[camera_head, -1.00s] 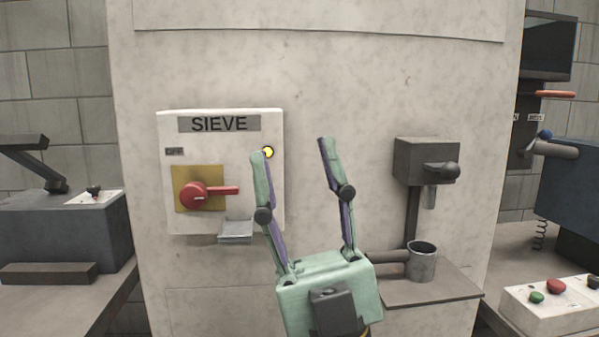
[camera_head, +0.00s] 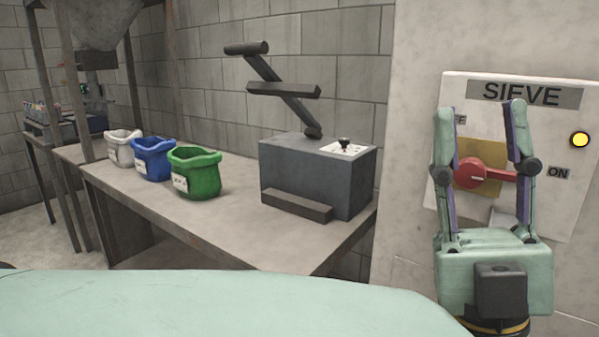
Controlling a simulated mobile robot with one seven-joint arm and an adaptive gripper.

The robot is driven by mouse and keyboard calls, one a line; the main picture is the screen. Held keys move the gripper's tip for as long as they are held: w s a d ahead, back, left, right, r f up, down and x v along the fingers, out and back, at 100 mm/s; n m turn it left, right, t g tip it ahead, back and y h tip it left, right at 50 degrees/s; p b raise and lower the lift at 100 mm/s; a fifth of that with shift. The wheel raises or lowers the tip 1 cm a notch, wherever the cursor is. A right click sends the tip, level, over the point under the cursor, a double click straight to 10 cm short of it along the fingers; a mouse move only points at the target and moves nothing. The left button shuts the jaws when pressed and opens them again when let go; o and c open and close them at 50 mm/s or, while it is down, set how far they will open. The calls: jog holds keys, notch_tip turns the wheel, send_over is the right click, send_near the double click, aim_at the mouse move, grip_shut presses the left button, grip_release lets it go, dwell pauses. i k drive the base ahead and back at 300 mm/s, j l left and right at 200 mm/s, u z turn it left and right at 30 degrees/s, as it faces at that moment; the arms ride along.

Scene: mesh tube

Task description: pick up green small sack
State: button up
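The green small sack (camera_head: 196,172) stands upright on a grey table (camera_head: 290,248) in the left half of the view. Its top is open and it has a white label on its front. My gripper (camera_head: 481,106) is at the right, in front of the sieve panel, well apart from the sack. Its two fingers are spread, with nothing held between them.
A blue sack (camera_head: 152,160) and a white sack (camera_head: 122,148) stand in a row left of the green one. A grey machine (camera_head: 318,175) with a jointed arm stands right of it. The sieve panel (camera_head: 575,100) with a red switch (camera_head: 470,174) is behind my gripper.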

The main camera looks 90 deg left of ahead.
aim_at(196, 175)
jog(key=u, duration=3.3)
